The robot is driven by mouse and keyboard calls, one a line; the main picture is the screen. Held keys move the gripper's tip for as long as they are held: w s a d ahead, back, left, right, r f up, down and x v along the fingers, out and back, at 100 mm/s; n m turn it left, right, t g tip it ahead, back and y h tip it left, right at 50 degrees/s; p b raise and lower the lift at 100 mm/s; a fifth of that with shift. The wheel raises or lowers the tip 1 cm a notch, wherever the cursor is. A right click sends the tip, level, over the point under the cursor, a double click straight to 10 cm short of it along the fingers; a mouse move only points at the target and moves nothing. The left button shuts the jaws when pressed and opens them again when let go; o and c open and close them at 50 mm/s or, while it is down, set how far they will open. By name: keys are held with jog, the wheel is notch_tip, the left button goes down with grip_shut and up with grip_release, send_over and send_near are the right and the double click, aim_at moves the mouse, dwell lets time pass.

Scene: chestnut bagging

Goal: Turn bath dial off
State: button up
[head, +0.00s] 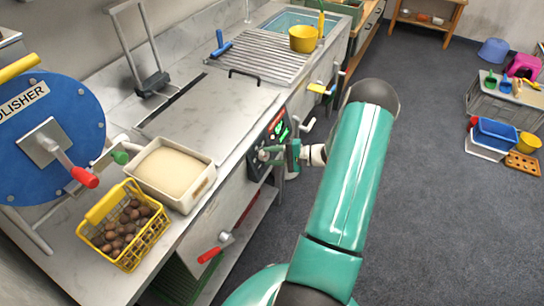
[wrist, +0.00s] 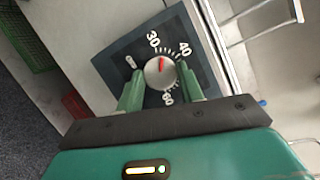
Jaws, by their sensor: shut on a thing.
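The bath dial (wrist: 160,72) is a round silver knob with a red pointer line, on a dark square plate (wrist: 122,49) with white numbers. In the wrist view its pointer is towards the top, between the 30 and 40 marks. My gripper (wrist: 160,84) has its two green fingers on either side of the knob, shut on it. In the head view my gripper (head: 279,156) is at the dark control panel (head: 277,130) on the counter front. The panel's green display is lit; the dial itself is mostly hidden there.
A yellow basket of chestnuts (head: 150,243), a cream tray (head: 197,192) and a blue polisher (head: 62,125) stand on the left. A red-handled lever (head: 212,254) sticks out below the counter. A yellow pot (head: 303,38) stands at the back.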

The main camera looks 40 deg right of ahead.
jog(key=n+g, duration=0.1)
jog(key=n, duration=0.3)
jog(key=shift+r, duration=0.15)
jog(key=n, duration=0.2)
jog(key=n+g+h, duration=0.1)
jog(key=n, duration=0.1)
jog(key=shift+w+r+h, duration=0.1)
jog(key=shift+r+h, duration=0.05)
jog(key=shift+h, duration=0.15)
jog(key=n+g+h, duration=0.1)
jog(key=n, duration=0.2)
jog(key=shift+r, duration=0.1)
jog(key=shift+a+n+h, duration=0.15)
jog(key=shift+n+h, duration=0.65)
jog(key=shift+n, duration=0.8)
jog(key=o, duration=1)
